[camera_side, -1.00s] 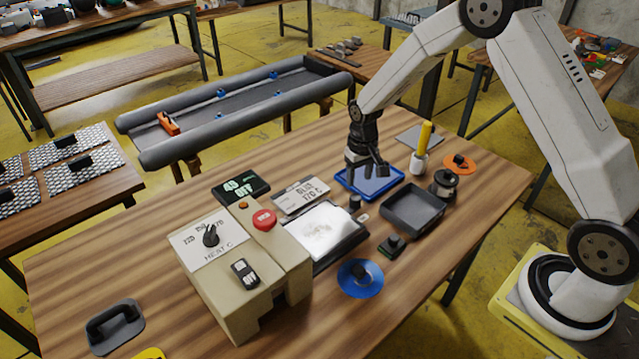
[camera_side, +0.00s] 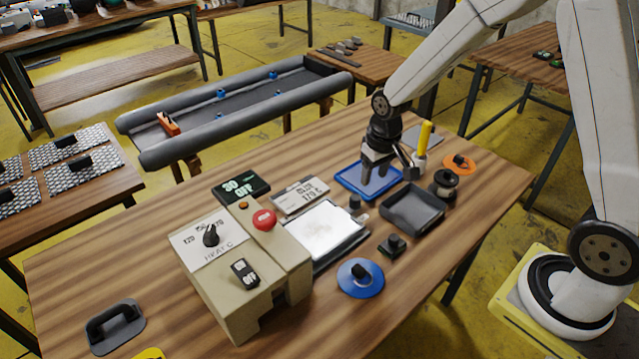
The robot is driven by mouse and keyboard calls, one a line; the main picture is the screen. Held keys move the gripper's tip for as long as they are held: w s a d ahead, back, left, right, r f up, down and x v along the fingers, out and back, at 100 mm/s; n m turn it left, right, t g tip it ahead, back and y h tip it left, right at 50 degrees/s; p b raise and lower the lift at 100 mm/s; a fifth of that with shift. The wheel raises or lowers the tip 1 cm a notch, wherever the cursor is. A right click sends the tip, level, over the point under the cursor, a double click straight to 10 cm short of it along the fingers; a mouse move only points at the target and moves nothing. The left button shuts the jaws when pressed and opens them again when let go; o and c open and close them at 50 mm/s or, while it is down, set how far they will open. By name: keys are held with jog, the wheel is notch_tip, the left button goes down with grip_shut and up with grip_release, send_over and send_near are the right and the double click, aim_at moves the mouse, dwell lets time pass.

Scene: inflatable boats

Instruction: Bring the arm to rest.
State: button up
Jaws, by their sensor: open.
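My gripper (camera_side: 390,172) points down over the right part of the wooden workbench (camera_side: 130,240). Its fingers are apart, with nothing seen between them. It is above or just beside the blue-rimmed tray (camera_side: 352,186), partly hiding it. From this view I cannot tell whether the fingertips touch the tray.
A beige heat control box (camera_side: 215,275) with a red button (camera_side: 264,219) stands left of a white plate (camera_side: 325,231). A dark tray (camera_side: 412,209), a spool (camera_side: 445,183), a yellow-topped bottle (camera_side: 420,162) and a blue disc (camera_side: 360,279) lie near. An inflatable boat (camera_side: 240,100) lies behind.

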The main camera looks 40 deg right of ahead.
jog(key=s+a+r, duration=0.1)
jog(key=s+r, duration=0.1)
jog(key=s, duration=0.4)
jog(key=s+a+r+n+t, duration=0.1)
jog(key=s+a+r, duration=0.1)
jog(key=s, duration=0.4)
